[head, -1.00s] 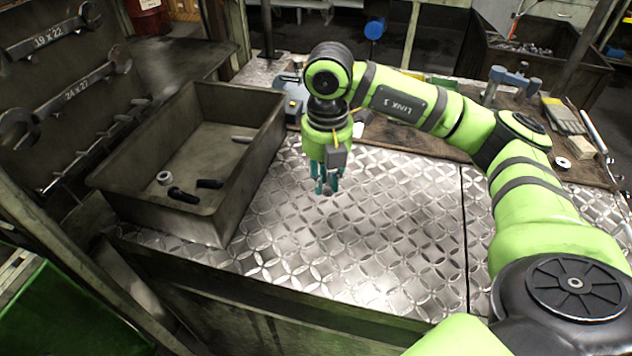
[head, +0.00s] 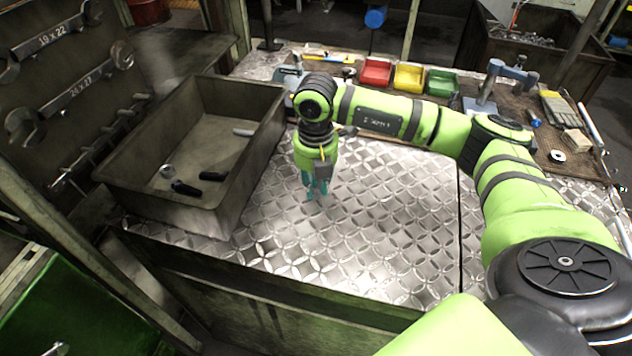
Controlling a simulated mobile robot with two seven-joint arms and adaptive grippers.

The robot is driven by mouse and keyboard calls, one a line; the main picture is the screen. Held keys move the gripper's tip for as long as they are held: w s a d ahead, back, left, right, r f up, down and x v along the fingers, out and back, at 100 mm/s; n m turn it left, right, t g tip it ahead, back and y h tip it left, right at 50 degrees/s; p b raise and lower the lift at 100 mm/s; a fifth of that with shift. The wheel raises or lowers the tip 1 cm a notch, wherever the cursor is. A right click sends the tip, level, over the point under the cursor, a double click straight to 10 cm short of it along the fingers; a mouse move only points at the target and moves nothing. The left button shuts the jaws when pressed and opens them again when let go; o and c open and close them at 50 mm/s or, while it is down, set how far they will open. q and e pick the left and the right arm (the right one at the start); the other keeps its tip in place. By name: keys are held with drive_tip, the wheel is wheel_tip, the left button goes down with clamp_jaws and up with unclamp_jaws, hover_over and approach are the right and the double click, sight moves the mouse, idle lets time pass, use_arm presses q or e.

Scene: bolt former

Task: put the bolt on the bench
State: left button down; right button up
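My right gripper (head: 316,189) points down over the metal bench (head: 370,240), just right of the grey tray. Its teal fingers are small in the picture. I cannot tell whether they are open or shut, or whether a bolt is between them. No loose bolt shows on the bare plate. Two dark bolts, one nearer (head: 185,188) and one farther (head: 212,176), lie in the tray (head: 225,222). A pale bolt-like piece (head: 243,132) lies near its right wall.
A nut (head: 167,171) lies in the tray. Red (head: 376,73), yellow (head: 408,77) and green (head: 441,83) bins stand at the back of the bench. A blue-handled vise (head: 490,85) stands farther right. The front plate area is clear.

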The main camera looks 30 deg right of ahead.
sight(316, 190)
drive_tip(key=o, duration=0.3)
drive_tip(key=shift+r, duration=0.1)
wheel_tip(316, 190, up, 12)
drive_tip(key=b, duration=0.3)
drive_tip(key=shift+r, duration=0.1)
idle(0.4)
